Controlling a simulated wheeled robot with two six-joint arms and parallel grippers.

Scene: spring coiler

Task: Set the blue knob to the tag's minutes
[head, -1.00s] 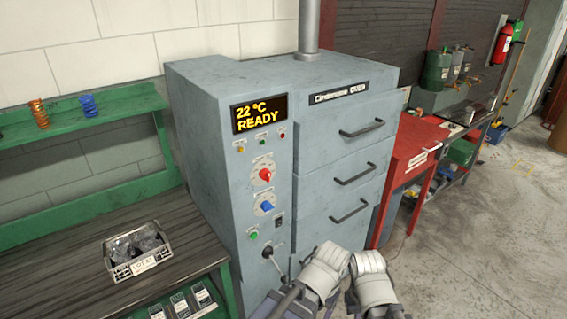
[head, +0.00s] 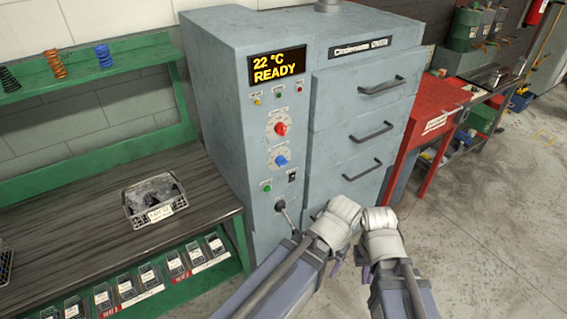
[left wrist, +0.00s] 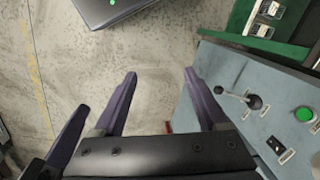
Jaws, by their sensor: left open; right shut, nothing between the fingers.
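The blue knob (head: 281,160) is on the grey oven's front panel in the head view, below a red knob (head: 281,128). Its exact setting is too small to read. A white tag (head: 160,214) is on the front of a small tray on the bench; its writing is not legible. My left gripper (left wrist: 160,76) is open and empty in the left wrist view, over the floor left of the oven panel. My right gripper (head: 364,257) is shut and empty in front of the oven drawers, partly hidden by its wrist. Neither gripper touches the knob.
The oven display (head: 277,65) reads 22 °C READY. A black-knobbed lever (left wrist: 254,102) and a green button (left wrist: 304,114) are on the panel. The dark bench (head: 80,205) stands left, a red cabinet (head: 437,125) right.

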